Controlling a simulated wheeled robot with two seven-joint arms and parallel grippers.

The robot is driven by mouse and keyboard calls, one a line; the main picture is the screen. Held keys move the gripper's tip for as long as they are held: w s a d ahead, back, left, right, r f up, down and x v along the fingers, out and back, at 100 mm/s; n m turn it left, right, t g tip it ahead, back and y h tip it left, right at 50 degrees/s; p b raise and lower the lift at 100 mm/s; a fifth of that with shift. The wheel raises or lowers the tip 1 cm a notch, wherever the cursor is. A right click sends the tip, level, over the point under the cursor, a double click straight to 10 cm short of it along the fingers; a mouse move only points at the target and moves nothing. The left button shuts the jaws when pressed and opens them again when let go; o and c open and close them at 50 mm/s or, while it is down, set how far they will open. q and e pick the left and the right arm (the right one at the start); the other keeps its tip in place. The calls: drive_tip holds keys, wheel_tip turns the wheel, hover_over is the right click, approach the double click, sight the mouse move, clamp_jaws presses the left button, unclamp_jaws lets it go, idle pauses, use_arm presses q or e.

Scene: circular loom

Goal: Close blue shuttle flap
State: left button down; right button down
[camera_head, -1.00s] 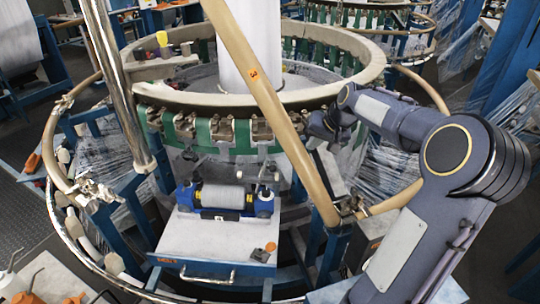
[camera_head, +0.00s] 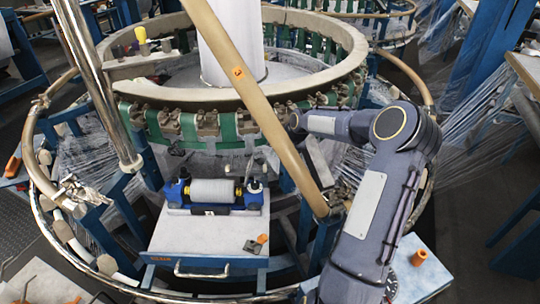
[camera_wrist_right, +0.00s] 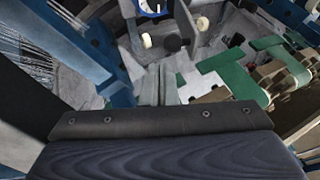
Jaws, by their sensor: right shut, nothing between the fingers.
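The blue shuttle (camera_head: 174,194) sits on a white-topped blue platform (camera_head: 190,232) in the head view, with a white roll (camera_head: 213,192) across its middle. Small upright parts stand at its right end; I cannot tell how its flap stands. My right gripper (camera_head: 294,122) is above and to the right of the shuttle, by the slanted tan pole, apart from the shuttle. It is shut and empty, partly hidden in the head view. In the right wrist view, a blue part with a white face (camera_wrist_right: 150,7) shows at the top edge. My left gripper is not in view.
The slanted tan pole (camera_head: 262,110) crosses in front of the loom ring (camera_head: 225,95), close to my right arm. Green straps (camera_head: 222,127) hang below the ring. A chrome post (camera_head: 98,88) stands at left. A small dark-and-orange item (camera_head: 256,243) lies on the platform.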

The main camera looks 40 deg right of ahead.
drive_tip(key=p+x, duration=0.1)
drive_tip(key=x, duration=0.5)
